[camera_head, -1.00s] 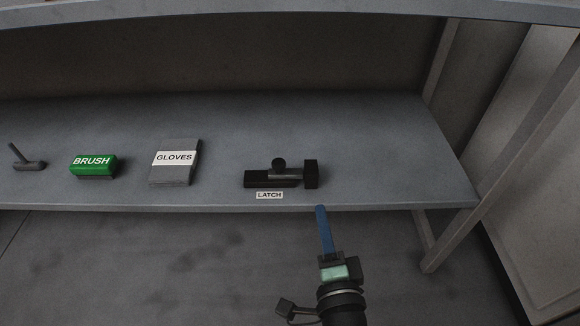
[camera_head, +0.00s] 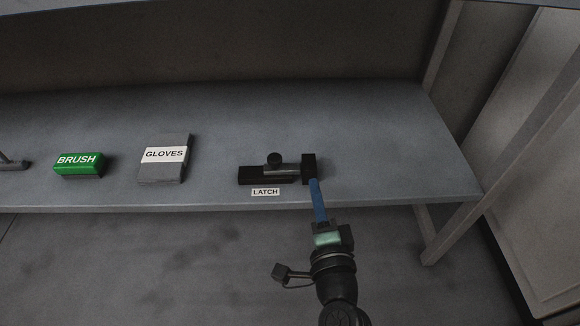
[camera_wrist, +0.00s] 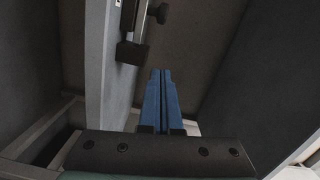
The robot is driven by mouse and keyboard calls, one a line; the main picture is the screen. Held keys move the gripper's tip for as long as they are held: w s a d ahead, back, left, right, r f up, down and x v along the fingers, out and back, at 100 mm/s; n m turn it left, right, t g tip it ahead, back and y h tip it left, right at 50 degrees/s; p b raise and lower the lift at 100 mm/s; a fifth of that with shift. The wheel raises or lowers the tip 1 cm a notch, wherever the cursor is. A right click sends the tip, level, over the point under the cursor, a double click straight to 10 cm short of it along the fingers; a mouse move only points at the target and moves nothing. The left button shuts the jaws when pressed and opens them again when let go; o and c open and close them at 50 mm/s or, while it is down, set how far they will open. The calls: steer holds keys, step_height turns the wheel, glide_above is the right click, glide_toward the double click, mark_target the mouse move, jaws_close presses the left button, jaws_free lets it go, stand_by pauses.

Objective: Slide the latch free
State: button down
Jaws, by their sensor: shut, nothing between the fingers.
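The latch (camera_head: 277,171) sits on the shelf near its front edge, above a small LATCH label (camera_head: 265,192). It has a dark base, a grey bolt with a round knob (camera_head: 274,159), and a black block (camera_head: 309,168) at its right end. My gripper (camera_head: 314,182) has blue fingers, shut and empty. In the head view its tips overlap the lower front of the black block; I cannot tell whether they touch. In the wrist view the closed fingers (camera_wrist: 161,75) point forward, and the latch block (camera_wrist: 131,52) and knob (camera_wrist: 160,13) show at upper left, apart from the tips.
The grey shelf (camera_head: 220,120) also bears a green brush box (camera_head: 78,168), a gloves pack (camera_head: 163,170) and a grey tool at the far left. A shelf post (camera_head: 455,215) stands to the right. The shelf behind the latch is clear.

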steer(key=w, duration=0.2)
steer(key=w+b, duration=0.1)
steer(key=w, duration=0.3)
steer(key=shift+w+a+f, duration=0.2)
steer(key=shift+w+a, duration=0.05)
steer(key=shift+a, duration=0.05)
steer(key=shift+w+a+f, duration=0.1)
steer(key=shift+w+a, duration=0.05)
steer(key=shift+a, duration=0.45)
steer(key=shift+w+a, duration=0.1)
steer(key=shift+a, duration=0.5)
steer(key=shift+w+a+f, duration=0.1)
steer(key=shift+a+f, duration=0.05)
steer(key=shift+a, duration=0.6)
